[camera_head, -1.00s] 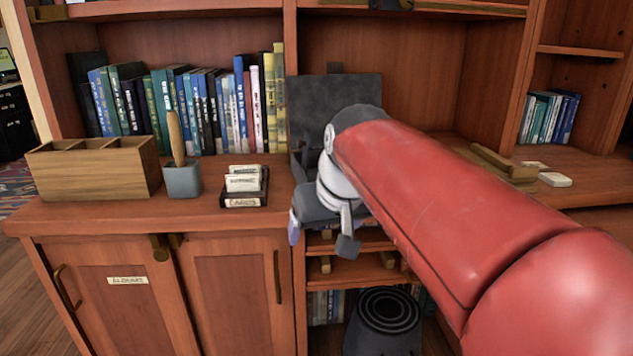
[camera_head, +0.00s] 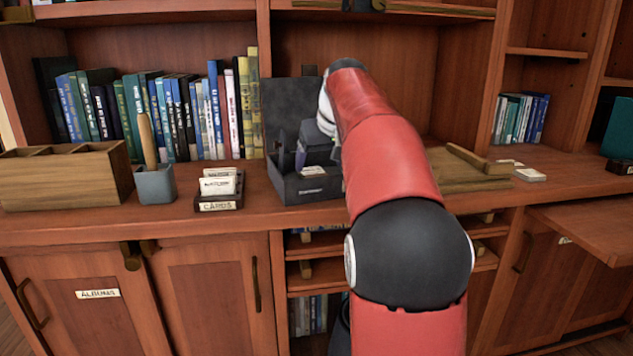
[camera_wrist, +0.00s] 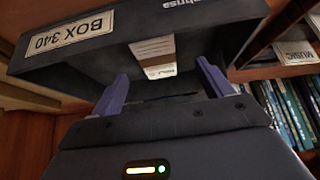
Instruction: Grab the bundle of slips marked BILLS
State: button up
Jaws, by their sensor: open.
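An open dark box (camera_head: 308,193) with a raised lid (camera_head: 280,105) stands on the counter. It also shows in the wrist view (camera_wrist: 215,32), with a BOX 340 label. A bundle of pale slips (camera_wrist: 153,50) lies inside it; its small tag is too blurred to read surely. In the head view, pale slips (camera_head: 313,171) show at the box's front. My gripper (camera_head: 308,160) is at the box opening, partly hidden by my arm. In the wrist view my gripper (camera_wrist: 163,88) is open, its purple fingers apart, with the bundle beyond the gap between them.
Left of the box are a CARDS holder (camera_head: 219,206), a grey cup (camera_head: 155,187) with a wooden-handled item, and a wooden divider box (camera_head: 60,180). Books (camera_head: 150,115) line the shelf behind. Wooden pieces (camera_head: 465,170) and a white item (camera_head: 530,175) lie to the right.

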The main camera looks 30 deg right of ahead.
aim_at(319, 171)
jog(key=x, duration=0.5)
jog(key=shift+d, duration=0.3)
jog(key=shift+r, duration=0.1)
jog(key=c, duration=1.1)
jog(key=shift+r, duration=0.1)
